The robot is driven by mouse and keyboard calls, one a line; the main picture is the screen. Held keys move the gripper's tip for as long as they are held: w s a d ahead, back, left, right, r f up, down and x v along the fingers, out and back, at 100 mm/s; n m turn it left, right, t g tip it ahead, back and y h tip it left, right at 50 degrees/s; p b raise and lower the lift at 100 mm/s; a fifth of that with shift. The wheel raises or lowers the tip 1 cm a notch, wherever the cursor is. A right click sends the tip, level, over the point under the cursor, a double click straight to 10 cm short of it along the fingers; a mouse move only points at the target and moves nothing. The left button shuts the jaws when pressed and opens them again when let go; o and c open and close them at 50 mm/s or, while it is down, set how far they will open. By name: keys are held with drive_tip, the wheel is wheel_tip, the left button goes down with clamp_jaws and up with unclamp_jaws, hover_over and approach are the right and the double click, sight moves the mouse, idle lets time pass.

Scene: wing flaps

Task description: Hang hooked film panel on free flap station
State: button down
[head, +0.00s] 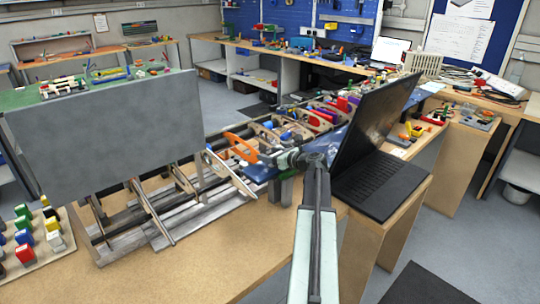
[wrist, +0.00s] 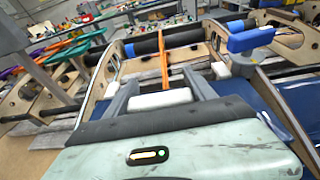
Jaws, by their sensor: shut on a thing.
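My gripper (head: 272,158) reaches over the bench to the middle of a wing frame of pale ribs and dark rods (head: 150,212). It is shut on a thin orange piece with an open, hook-like outline (head: 240,147). In the wrist view, the orange piece (wrist: 163,60) stands edge-on between the fingers of my gripper (wrist: 162,92), in front of a dark rod (wrist: 165,40). I cannot tell whether it touches the rod. Several coloured pieces (head: 318,117) sit along the frame further back. Which station is free is not clear.
A large grey panel (head: 100,125) stands at the left, hiding part of the frame. An open black laptop (head: 375,180) is close on the right of my arm. A board with coloured blocks (head: 35,245) lies front left. The front bench top (head: 200,270) is clear.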

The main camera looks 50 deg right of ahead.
drive_tip(key=shift+f+b, duration=0.4)
drive_tip(key=shift+f, duration=0.1)
drive_tip(key=shift+r+p, duration=0.75)
drive_tip(key=shift+s+a, duration=0.1)
drive_tip(key=shift+f, duration=0.25)
drive_tip(key=shift+f+b, duration=0.5)
drive_tip(key=shift+b, duration=0.25)
drive_tip(key=shift+c, duration=1.2)
unclamp_jaws()
drive_tip(key=shift+r, duration=0.1)
